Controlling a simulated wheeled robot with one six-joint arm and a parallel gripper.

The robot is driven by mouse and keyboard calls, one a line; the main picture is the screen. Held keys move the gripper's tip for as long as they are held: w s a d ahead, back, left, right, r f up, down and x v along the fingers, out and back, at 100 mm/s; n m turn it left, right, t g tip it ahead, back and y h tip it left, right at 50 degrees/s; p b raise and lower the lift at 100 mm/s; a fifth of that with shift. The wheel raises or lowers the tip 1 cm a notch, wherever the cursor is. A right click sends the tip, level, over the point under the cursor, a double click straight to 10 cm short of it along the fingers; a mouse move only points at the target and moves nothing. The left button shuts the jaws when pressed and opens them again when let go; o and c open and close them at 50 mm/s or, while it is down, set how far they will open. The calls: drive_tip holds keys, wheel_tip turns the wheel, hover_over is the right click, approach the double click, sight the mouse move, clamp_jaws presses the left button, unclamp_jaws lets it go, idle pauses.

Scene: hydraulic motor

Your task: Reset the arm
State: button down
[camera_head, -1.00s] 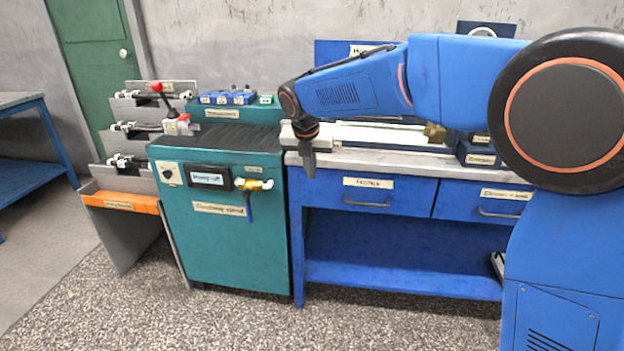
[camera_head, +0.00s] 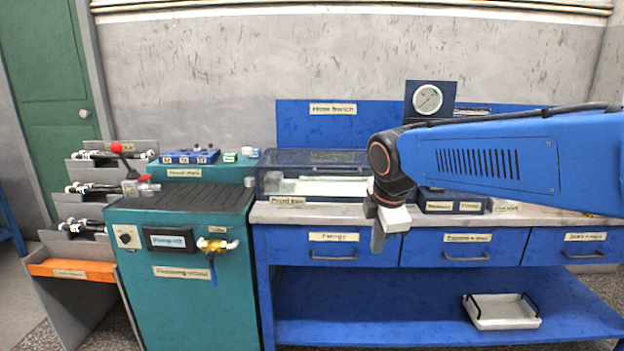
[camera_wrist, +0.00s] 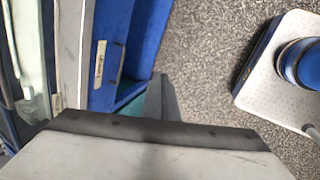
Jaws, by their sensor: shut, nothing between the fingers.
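My arm, blue with a black wrist, reaches in from the right in the head view. My gripper (camera_head: 378,238) points down in front of the blue workbench (camera_head: 290,257), near its front edge and above the floor. Its fingers look shut and hold nothing. In the wrist view the gripper (camera_wrist: 160,95) shows as a dark finger beyond the grey gripper body. The bench front with a labelled drawer (camera_wrist: 101,65) lies to its left there. The floor (camera_wrist: 195,60) is below it.
A teal control cabinet (camera_head: 190,300) with a red-knobbed lever (camera_head: 117,148) stands left of the bench. A clear-covered case (camera_head: 315,180) and a pressure gauge (camera_head: 427,99) are on the bench. A white tray (camera_head: 502,312) sits on the lower shelf. A hose rack (camera_head: 68,270) is far left.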

drive_tip(key=s+d+f+m, duration=0.3)
drive_tip(key=s+m, duration=0.3)
drive_tip(key=s, duration=0.2)
drive_tip(key=s+d+f+m, duration=0.3)
drive_tip(key=s+d+m, duration=0.3)
drive_tip(key=s+m, duration=0.1)
drive_tip(key=s+d+f+m, duration=0.3)
drive_tip(key=s+d+m, duration=0.2)
drive_tip(key=s, duration=0.4)
drive_tip(key=shift+f+m+t, duration=0.3)
drive_tip(key=shift+f+m, duration=0.05)
drive_tip(key=shift+m, duration=0.45)
